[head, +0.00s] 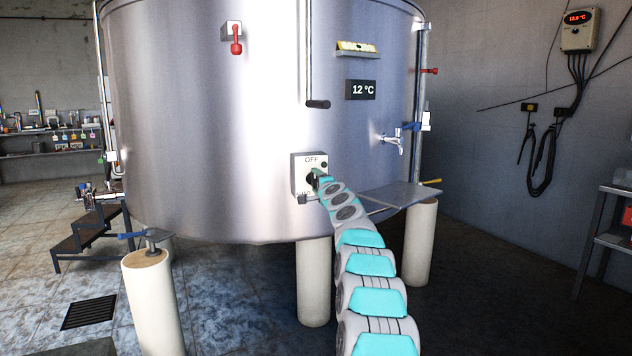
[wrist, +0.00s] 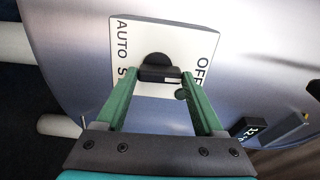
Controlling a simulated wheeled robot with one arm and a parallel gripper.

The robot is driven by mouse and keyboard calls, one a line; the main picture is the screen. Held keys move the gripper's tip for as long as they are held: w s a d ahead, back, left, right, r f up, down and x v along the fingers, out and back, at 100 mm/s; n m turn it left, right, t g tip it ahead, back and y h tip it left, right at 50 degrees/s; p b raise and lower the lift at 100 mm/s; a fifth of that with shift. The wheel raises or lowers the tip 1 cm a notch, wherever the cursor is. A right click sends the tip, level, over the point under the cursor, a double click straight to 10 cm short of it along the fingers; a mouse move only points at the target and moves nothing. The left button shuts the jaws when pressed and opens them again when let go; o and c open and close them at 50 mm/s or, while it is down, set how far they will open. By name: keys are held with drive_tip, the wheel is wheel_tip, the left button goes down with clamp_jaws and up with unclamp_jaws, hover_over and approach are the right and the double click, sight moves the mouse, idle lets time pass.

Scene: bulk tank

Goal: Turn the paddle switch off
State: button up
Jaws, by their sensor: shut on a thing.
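The paddle switch (head: 298,175) is a pale box on the tank's front, with OFF at its top and AUTO at its lower left. In the wrist view the switch plate (wrist: 150,34) is turned, with OFF at the right and AUTO at the left. Its black paddle (wrist: 157,62) lies between the green fingers of my gripper (wrist: 159,76), which is shut on it. A small pale mark shows on the paddle's near face; which label it points to is unclear. In the head view my gripper (head: 317,177) covers much of the knob.
The steel tank (head: 220,130) stands on pale legs (head: 313,280). A 12 °C display (head: 361,90), a red-handled valve (head: 236,42) and a tap (head: 394,140) are above or beside the switch. A flat shelf (head: 402,194) juts out at right.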

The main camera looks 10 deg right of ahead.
drive_tip(key=shift+f, duration=0.15)
idle(0.4)
drive_tip(key=o, duration=1.4)
